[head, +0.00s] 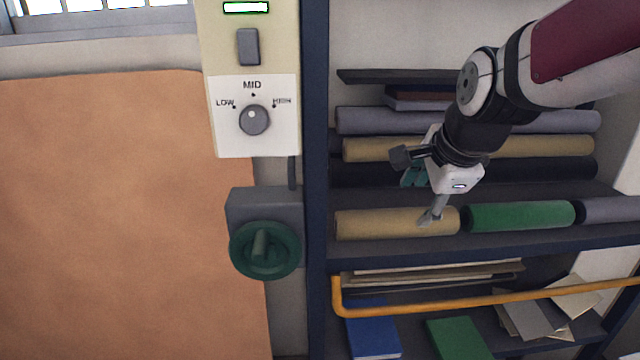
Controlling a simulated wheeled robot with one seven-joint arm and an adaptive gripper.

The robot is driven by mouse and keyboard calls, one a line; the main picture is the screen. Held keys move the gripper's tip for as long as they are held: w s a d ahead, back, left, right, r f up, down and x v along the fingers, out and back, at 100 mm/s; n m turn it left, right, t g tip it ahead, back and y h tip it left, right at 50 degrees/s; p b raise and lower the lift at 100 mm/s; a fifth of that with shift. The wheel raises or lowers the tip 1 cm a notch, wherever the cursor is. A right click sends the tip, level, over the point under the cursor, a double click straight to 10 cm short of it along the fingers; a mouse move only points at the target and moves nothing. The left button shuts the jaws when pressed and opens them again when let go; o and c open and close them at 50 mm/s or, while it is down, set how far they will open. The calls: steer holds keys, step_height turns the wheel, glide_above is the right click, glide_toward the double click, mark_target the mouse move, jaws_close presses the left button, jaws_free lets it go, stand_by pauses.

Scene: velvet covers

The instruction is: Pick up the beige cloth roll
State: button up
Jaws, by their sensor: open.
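A short beige cloth roll (380,223) lies on its side at the left of the middle shelf, its right end close to a green roll. A longer beige roll (540,146) lies further back in the stack, partly hidden by my arm. My gripper (420,194) is open and empty. It is in front of the shelf, and in the picture one grey finger overlaps the right part of the short beige roll. I cannot tell whether that finger touches the roll.
The green roll (518,216) and a grey roll (610,209) continue the row. Grey (370,120) and dark (540,170) rolls lie behind. An orange rail (480,299) crosses below the shelf. A blue post (315,180) and a control panel with a knob (254,120) stand left.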

mark_target(405, 216)
steer(key=x, duration=0.9)
steer(key=shift+w+a+f, duration=0.1)
steer(key=shift+a+f, duration=0.05)
steer(key=shift+f, duration=0.1)
steer(key=shift+c, duration=0.3)
steer(key=c, duration=0.9)
steer(key=shift+c, duration=0.5)
steer(key=shift+r, duration=0.15)
